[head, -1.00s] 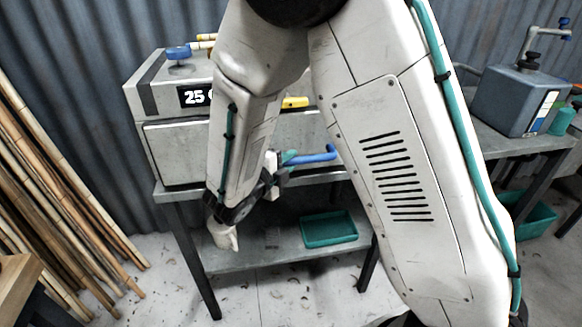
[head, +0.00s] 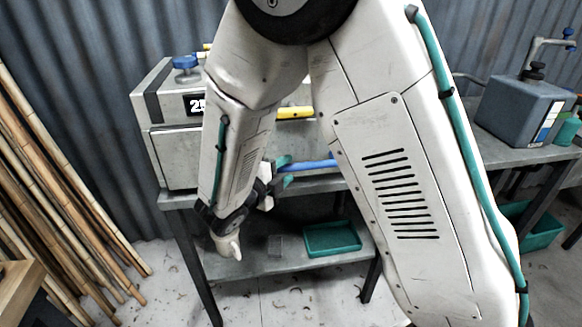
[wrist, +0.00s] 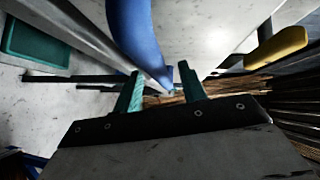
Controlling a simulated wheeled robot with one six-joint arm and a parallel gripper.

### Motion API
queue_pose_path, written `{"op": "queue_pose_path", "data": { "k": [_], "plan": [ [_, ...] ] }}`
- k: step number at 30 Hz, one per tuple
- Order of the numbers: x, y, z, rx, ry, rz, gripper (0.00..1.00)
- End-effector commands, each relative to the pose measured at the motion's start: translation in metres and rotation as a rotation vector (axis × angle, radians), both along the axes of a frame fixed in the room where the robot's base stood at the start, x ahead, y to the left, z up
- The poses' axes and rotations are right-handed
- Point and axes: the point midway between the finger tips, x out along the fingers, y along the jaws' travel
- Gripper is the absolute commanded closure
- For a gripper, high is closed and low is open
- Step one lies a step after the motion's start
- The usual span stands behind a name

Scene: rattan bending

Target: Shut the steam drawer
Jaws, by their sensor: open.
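The steam box (head: 175,155) is a grey metal cabinet on a table, with a display reading "25", partly hidden by my arm. A blue bar handle (head: 310,165) shows at its lower front; its right end is hidden by my arm. A yellow handle (head: 295,113) sits above it. My gripper (head: 283,167), with teal fingers, is open at the left part of the blue handle. In the wrist view, the blue handle (wrist: 130,30) runs down toward the gap between the fingers (wrist: 160,85); I cannot tell whether they touch. How far the drawer stands out is hidden.
The metal table (head: 370,180) has a lower shelf holding a teal tray (head: 332,238). Bamboo poles (head: 60,190) lean at the left. A grey tank (head: 520,110) stands on a bench at the right. A blue knob (head: 186,62) tops the box.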

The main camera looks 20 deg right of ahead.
Motion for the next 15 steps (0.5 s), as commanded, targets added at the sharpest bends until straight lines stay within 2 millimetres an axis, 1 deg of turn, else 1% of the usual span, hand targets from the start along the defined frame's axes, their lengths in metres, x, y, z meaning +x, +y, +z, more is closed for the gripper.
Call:
{"op": "queue_pose_path", "data": {
  "k": [1, 6, 9, 15],
  "plan": [
    [-0.005, 0.01, 0.001, 0.001, 0.0, 0.005, 0.59],
    [-0.018, 0.029, 0.005, 0.0, -0.001, 0.003, 0.59],
    [-0.023, 0.036, 0.006, 0.0, 0.0, 0.001, 0.59],
    [-0.025, 0.038, 0.007, 0.001, 0.001, 0.0, 0.59]
  ]
}}
